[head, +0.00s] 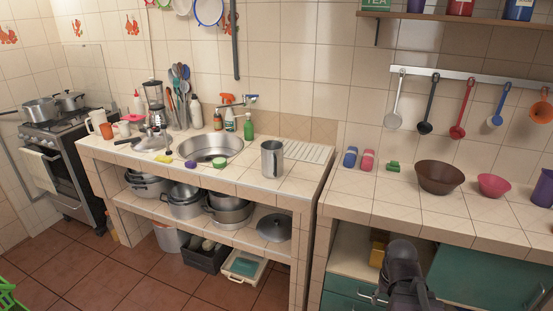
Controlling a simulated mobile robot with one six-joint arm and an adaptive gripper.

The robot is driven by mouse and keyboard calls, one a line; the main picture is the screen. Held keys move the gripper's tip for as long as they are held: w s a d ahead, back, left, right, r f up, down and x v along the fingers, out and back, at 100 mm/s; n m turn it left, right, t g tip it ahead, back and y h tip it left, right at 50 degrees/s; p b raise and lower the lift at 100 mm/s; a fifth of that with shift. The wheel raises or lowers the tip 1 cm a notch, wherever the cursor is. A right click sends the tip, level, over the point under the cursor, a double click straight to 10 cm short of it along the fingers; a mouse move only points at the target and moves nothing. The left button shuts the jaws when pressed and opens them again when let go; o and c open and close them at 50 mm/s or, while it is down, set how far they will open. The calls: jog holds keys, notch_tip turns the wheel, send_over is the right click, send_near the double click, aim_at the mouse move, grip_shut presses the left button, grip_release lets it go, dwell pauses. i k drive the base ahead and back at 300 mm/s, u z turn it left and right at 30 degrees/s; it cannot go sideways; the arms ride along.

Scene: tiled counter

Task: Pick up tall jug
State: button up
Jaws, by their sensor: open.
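A tall metal jug (271,159), grey and cylindrical, stands upright on the tiled counter to the right of the sink. A tall white jug (98,123) with a handle on its left stands at the counter's far left, near the stove. I cannot tell which one the task's name means. My gripper (402,251) is dark and shows at the lower right, in front of the right counter's cabinets. It is open, well apart from both jugs, with nothing visible in it. My own arm hides part of its shape.
The sink (209,149) lies left of the metal jug, with a green bottle (248,127) behind. The right counter holds a brown bowl (440,177), a pink bowl (493,185) and small colored items. Ladles hang above. Bare tiles lie around the metal jug.

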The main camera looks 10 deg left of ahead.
aim_at(272, 151)
jog(key=u, duration=0.3)
jog(key=i, duration=1)
jog(key=u, duration=0.6)
